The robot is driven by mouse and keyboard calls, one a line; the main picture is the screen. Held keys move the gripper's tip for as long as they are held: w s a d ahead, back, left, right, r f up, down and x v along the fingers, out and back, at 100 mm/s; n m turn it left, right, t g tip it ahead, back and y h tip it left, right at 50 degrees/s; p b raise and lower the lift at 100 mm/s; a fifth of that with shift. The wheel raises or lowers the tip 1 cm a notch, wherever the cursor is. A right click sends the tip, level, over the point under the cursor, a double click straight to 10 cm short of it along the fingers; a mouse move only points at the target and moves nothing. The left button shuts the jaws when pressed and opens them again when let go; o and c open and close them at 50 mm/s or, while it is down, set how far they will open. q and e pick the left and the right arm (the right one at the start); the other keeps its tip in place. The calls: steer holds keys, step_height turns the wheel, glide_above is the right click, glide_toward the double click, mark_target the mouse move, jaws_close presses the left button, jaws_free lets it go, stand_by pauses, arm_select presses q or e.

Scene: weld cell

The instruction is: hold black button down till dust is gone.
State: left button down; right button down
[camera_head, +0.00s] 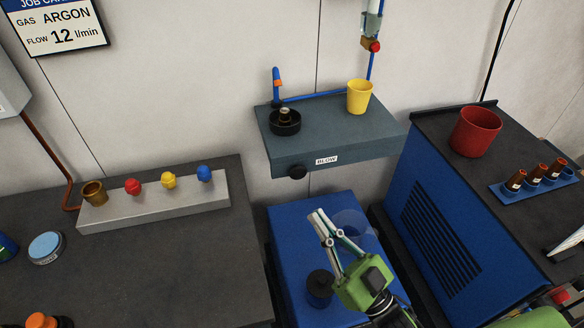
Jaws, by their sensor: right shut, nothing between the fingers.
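The black button (297,172) sticks out of the front face of a grey shelf box (350,150), just left of the BLOW label (326,160). My right gripper (317,215) is shut and empty. Its fingertips are below and a little right of the button in the picture, apart from it, over a blue surface. On top of the box is a round black holder (285,124) with a small metal piece in its middle, beside a bent blue pipe (276,85). I cannot make out any dust there. My left gripper is not in view.
A yellow cup (359,97) stands on the box. A black cylinder (320,287) and a translucent round shape are near my right gripper, over the blue cabinet (290,215). A red cup (475,132) stands on the right bench. The left bench holds a rack (155,205) with coloured knobs.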

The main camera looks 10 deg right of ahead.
steer(key=shift+s+a+r+n+y, duration=0.25)
steer(key=shift+s+r+n+y, duration=0.35)
steer(key=shift+y, duration=0.4)
steer(key=b, duration=0.2)
glide_toward(295, 171)
step_height(295, 171, up, 4)
steer(key=w+a, duration=0.1)
steer(key=a, duration=0.2)
steer(key=shift+w+d, duration=0.1)
steer(key=shift+w, duration=0.65)
steer(key=shift+w, duration=0.15)
steer(key=shift+w, duration=0.25)
steer(key=shift+w+b, duration=0.4)
steer(key=shift+w, duration=0.2)
stand_by(2.7)
